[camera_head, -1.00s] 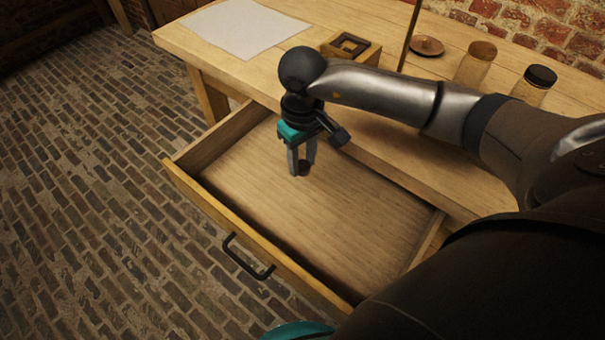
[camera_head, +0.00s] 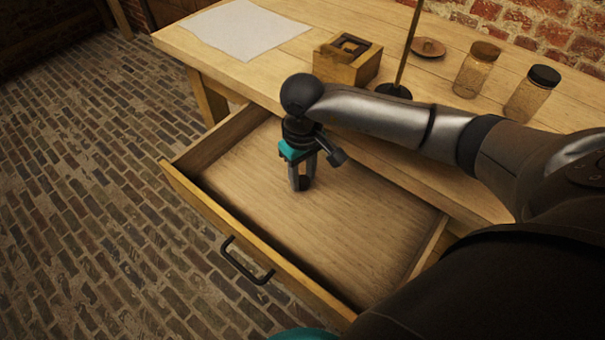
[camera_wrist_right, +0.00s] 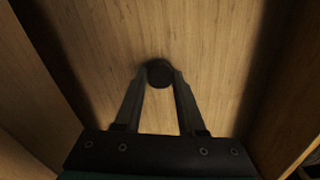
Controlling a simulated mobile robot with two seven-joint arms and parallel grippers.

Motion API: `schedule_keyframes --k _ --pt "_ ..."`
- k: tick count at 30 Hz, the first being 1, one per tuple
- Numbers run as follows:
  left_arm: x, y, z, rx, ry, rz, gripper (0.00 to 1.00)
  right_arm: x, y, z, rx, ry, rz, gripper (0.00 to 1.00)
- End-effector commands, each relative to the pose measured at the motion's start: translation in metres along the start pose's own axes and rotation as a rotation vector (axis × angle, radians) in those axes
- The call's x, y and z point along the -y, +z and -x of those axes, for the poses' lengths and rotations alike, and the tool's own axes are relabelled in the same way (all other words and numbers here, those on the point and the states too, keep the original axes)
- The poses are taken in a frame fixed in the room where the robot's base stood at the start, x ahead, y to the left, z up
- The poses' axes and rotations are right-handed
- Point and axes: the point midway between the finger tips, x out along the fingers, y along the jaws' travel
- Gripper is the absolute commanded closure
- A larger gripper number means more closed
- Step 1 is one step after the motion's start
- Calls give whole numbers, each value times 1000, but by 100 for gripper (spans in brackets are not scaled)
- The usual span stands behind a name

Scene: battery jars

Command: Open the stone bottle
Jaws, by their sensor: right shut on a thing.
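My right gripper (camera_head: 299,188) points down into the open drawer (camera_head: 225,217) of the wooden table. It is shut on a small dark round piece (camera_wrist_right: 160,73), which shows between the fingertips in the wrist view, above or on the drawer's floor; I cannot tell whether it touches. I cannot identify a stone bottle. Two glass jars stand at the table's right: one with a brown lid (camera_head: 485,51) and one with a black lid (camera_head: 544,76). My left gripper's fingers are not visible.
A wooden box (camera_head: 338,72) with a square opening, a thin upright rod (camera_head: 408,45) on a dark base and a small brown dish (camera_head: 428,47) stand on the table. A white sheet (camera_head: 245,30) lies at its left. Otherwise the drawer looks empty; its walls surround the gripper.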

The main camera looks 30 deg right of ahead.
Motion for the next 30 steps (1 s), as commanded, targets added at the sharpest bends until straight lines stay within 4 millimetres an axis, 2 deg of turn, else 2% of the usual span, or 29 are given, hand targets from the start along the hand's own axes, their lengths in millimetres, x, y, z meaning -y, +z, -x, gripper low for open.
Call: schedule_keyframes --k 1,2,9,20,23,30 --pt "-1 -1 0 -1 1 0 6 0 0 -1 -1 0 0 100" --pt "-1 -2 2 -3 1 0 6 0 0 0 -1 0 0 58" --pt "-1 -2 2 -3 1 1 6 0 0 0 -1 0 0 31" --pt "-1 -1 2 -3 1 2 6 0 0 1 0 0 0 31" --pt "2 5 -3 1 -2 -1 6 0 0 5 0 0 0 31" --pt "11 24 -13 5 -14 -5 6 -1 -1 42 -4 2 0 31"
